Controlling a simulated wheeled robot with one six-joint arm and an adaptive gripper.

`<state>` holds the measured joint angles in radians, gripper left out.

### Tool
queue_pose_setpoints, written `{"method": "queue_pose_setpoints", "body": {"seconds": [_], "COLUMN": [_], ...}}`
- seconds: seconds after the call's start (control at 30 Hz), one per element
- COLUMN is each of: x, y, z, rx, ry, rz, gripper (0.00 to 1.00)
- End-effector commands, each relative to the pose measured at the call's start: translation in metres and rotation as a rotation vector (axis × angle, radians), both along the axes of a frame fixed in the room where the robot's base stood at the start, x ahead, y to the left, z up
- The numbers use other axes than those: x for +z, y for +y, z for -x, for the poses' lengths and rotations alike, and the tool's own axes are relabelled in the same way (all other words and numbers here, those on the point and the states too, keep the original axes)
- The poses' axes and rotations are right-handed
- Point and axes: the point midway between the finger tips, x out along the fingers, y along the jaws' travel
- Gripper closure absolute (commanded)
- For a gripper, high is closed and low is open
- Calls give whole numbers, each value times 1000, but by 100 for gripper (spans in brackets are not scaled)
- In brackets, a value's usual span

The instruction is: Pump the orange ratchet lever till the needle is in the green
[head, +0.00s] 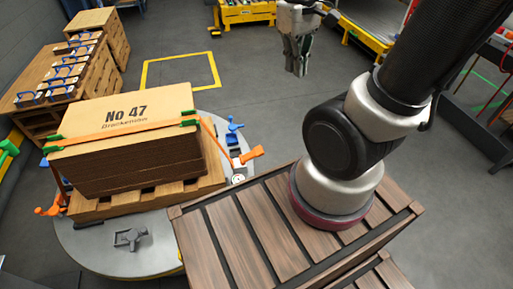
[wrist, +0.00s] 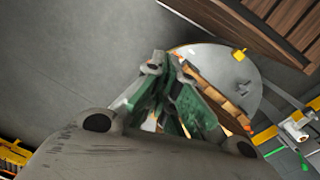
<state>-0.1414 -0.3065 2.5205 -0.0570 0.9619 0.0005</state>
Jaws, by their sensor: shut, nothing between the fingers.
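A stack of brown board (head: 125,130) marked "No 47" sits on a wooden pallet with an orange strap (head: 130,131) over it. An orange ratchet lever (head: 248,155) sticks out at the stack's right side. A small white round dial (head: 239,179) is just below it; its needle and green zone are too small to read. My gripper (head: 299,72) is shut and empty, up and to the right of the lever, well apart from it. In the wrist view its green-padded fingers (wrist: 165,100) hide much of the stack.
The pallet stands on a round grey platform (head: 85,240), with a grey part (head: 130,238) lying on it. A second orange piece (head: 50,207) is at the pallet's left. A slatted wooden top (head: 225,235) is in front. Blue-handled items (head: 65,72) stand at left.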

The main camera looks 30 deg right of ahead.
Motion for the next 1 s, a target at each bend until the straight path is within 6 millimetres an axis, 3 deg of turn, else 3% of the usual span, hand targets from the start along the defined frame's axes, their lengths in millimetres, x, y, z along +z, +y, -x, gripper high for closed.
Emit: {"method": "queue_pose_setpoints", "body": {"seconds": [0.27, 0.57, 0.87, 1.0], "x": [-54, -125, -216, -267], "y": [2, 7, 19, 29], "z": [-33, -69, -101, -114], "rx": [241, 657, 1243, 1616], "ry": [195, 385, 579, 664], "rz": [106, 181, 170, 115], "gripper": [100, 100, 100, 100]}}
